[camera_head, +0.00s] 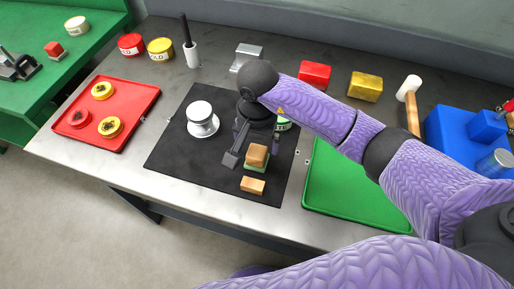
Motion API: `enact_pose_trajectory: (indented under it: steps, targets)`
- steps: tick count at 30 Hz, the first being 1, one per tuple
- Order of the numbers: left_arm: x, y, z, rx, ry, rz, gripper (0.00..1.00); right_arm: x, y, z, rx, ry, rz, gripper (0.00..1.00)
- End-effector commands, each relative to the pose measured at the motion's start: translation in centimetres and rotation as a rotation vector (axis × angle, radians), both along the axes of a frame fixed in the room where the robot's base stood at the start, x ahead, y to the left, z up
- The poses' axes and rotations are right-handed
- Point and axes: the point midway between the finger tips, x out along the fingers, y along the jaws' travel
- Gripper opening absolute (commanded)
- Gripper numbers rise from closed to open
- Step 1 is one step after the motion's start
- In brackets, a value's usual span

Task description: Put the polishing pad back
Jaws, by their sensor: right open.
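The likely polishing pad (256,156), a wooden block with a green underside, is on the black mat (178,162). My right gripper (251,149) reaches down from above it; its jaws are open, with one dark finger showing to the left of the block. The other finger is hard to make out, and I cannot tell whether either touches the block. A second plain wooden block (253,185) lies just in front of it on the mat. My left gripper is not in view.
A white-silver stamping piece (202,119) stands on the mat. A red tray (136,91) with several small tins is at left, an empty green tray (335,205) at right.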

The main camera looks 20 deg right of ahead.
Motion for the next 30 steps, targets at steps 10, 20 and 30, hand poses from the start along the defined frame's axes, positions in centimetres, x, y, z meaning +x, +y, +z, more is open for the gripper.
enact_pose_trajectory:
  steps: [10,20,30]
  targets:
    - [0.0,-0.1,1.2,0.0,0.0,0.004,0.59,0.0,0.0,7.0,-0.001,0.001,-0.001,1.0]
    - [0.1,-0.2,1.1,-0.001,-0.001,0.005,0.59,0.0,0.0,7.2,0.0,0.001,-0.001,1.0]
    - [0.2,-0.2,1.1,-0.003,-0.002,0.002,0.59,0.0,0.0,7.2,0.0,0.001,-0.001,1.0]
